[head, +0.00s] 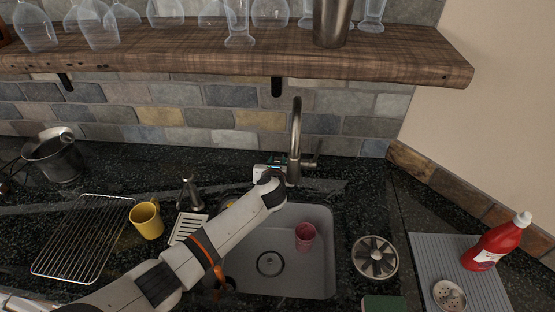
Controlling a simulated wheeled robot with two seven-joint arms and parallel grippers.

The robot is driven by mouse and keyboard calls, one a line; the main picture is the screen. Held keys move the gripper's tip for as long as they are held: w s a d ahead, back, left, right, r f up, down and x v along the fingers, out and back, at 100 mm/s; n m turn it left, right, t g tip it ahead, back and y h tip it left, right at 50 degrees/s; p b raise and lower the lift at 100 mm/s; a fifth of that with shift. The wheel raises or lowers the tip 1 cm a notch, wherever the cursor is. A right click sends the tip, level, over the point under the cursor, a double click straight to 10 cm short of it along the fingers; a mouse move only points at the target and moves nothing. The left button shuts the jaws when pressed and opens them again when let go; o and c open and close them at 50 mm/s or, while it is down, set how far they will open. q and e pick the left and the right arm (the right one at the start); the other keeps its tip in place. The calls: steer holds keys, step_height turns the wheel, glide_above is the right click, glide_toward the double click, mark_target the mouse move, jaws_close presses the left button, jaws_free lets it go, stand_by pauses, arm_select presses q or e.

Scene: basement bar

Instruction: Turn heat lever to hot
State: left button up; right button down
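The tall metal faucet (296,128) stands behind the sink, its spout arching upward. A short heat lever (318,151) sticks out on the right side of the faucet's body. My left arm reaches over the sink from the lower left. My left gripper (270,172) is at the left of the faucet's base, on the side away from the lever. The wrist hides most of it, so I cannot see its fingertips or whether it touches the faucet. My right gripper is not in view.
The grey sink (318,268) holds a red cup (305,236). Left of it are a yellow mug (147,220), a soap dispenser (190,195) and a wire rack (82,238). A red bottle (494,243) stands at right. A wooden shelf (200,55) with glasses hangs above.

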arm_select(q)
steer(key=shift+w+f, duration=0.15)
steer(key=shift+w, duration=0.45)
steer(key=shift+f, duration=0.1)
jaws_close()
steer(key=shift+f, duration=0.15)
steer(key=t+b, duration=0.1)
steer(key=b, duration=0.4)
steer(key=f+t+b, duration=0.1)
steer(key=t+b, duration=0.1)
steer(key=b, duration=0.2)
steer(key=shift+s+f+t+b, duration=0.1)
steer(key=shift+s+t+b, duration=0.2)
steer(key=shift+s+b, duration=0.05)
steer(key=shift+r+t+b, duration=0.25)
steer(key=shift+t+b, duration=0.15)
steer(key=shift+b, duration=0.25)
